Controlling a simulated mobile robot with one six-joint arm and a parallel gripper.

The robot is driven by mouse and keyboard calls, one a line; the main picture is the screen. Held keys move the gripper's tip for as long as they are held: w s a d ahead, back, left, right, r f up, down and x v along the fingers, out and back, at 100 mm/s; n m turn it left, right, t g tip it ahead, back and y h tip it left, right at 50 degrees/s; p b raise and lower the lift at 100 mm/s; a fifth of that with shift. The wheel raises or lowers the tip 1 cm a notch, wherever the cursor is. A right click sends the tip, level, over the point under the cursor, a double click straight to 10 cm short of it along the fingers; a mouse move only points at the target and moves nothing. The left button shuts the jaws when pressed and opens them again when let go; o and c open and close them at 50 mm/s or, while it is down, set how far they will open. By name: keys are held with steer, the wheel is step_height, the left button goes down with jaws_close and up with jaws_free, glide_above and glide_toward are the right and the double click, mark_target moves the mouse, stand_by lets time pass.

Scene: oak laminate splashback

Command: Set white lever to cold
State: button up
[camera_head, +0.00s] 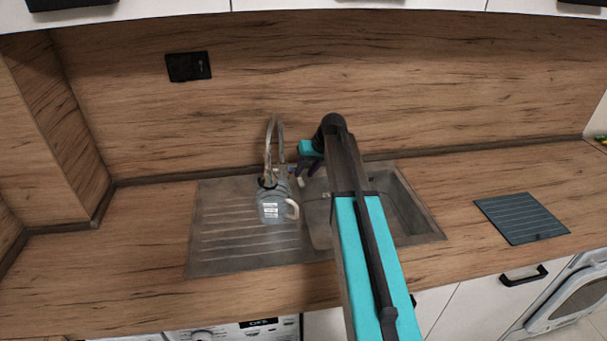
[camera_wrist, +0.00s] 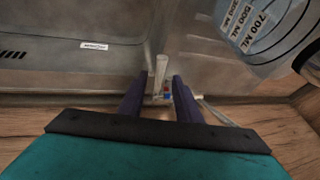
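The white lever (camera_wrist: 161,72) stands out from the tap base in the wrist view, with a small red and blue mark (camera_wrist: 167,91) beside its foot. My gripper (camera_wrist: 160,80) is open, with one dark finger on each side of the lever and gaps to both. In the head view my gripper (camera_head: 306,171) is at the tap, just right of the metal spout (camera_head: 268,150). The lever is small there and partly hidden by my gripper and arm.
A clear measuring jug (camera_head: 272,207) stands on the drainer (camera_head: 225,235), close left of my gripper; it also shows in the wrist view (camera_wrist: 250,30). The sink basin (camera_head: 405,212) is partly behind my arm. A dark ribbed board (camera_head: 520,218) lies on the right counter.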

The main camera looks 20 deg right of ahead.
steer(key=shift+p+x, duration=0.4)
steer(key=shift+x, duration=1.25)
jaws_close()
steer(key=shift+r, duration=0.1)
